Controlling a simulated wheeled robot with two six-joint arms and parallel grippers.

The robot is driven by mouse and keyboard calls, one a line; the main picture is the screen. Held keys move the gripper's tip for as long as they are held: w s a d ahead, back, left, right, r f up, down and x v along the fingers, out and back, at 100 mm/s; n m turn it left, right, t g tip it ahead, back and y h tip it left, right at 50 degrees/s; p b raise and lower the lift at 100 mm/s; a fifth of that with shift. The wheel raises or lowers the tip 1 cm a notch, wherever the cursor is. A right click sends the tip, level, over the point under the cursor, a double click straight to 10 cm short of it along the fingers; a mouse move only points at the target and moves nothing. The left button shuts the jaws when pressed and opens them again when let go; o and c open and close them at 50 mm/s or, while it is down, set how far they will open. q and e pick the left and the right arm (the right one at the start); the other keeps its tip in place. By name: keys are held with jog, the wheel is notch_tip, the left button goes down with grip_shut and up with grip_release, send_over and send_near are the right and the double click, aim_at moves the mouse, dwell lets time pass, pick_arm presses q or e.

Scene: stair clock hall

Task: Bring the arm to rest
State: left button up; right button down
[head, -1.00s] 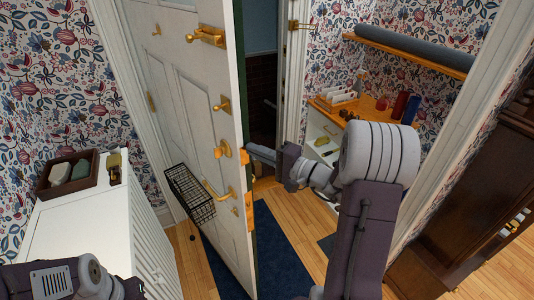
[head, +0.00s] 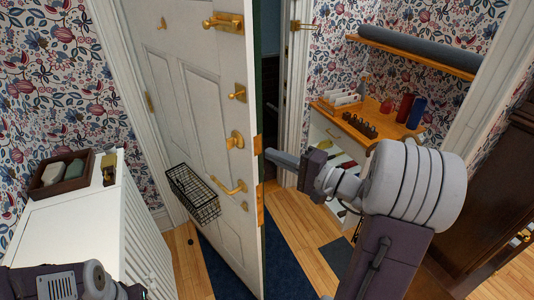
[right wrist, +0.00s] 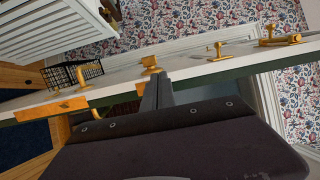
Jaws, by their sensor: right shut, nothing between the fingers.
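My right gripper (head: 278,158) is shut and empty. In the head view its tip is beside the free edge of the white panelled door (head: 190,105). In the right wrist view the shut fingers (right wrist: 157,88) point at the door's edge, near its brass fittings; I cannot tell whether they touch it. The door stands ajar, with a dark gap at its right. My right arm reaches in from the lower right. Part of my left arm shows at the lower left, but its gripper is out of view.
A wire basket (head: 193,193) hangs on the door above a blue mat (head: 283,255). A white radiator cover (head: 75,232) with a tray (head: 64,172) stands left. A wooden-topped cabinet (head: 392,128) and a shelf (head: 415,53) are right. Dark wooden furniture (head: 485,190) stands far right.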

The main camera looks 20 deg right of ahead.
jog(key=s+a+f+n+g+y, duration=0.1)
jog(key=s+a+n+g+y, duration=0.25)
jog(key=a, duration=0.45)
jog(key=s+a+f+n+g+y, duration=0.1)
jog(key=s+a+n+g+y, duration=0.2)
jog(key=a, duration=0.5)
jog(key=s+a+f+n+g+h, duration=0.4)
jog(key=s+a+f+g, duration=0.3)
jog(key=s+f+g, duration=0.3)
jog(key=s+d+f+n+g+h, duration=0.2)
jog(key=s+d+f+h, duration=0.5)
jog(key=f, duration=0.2)
jog(key=w+d+f+m+t+h, duration=0.1)
jog(key=w+d+f+t+h, duration=0.2)
jog(key=w+d, duration=0.4)
jog(key=shift+w+d+t+h, duration=0.4)
jog(key=shift+d+t+h, duration=0.25)
jog(key=shift+d+h, duration=0.4)
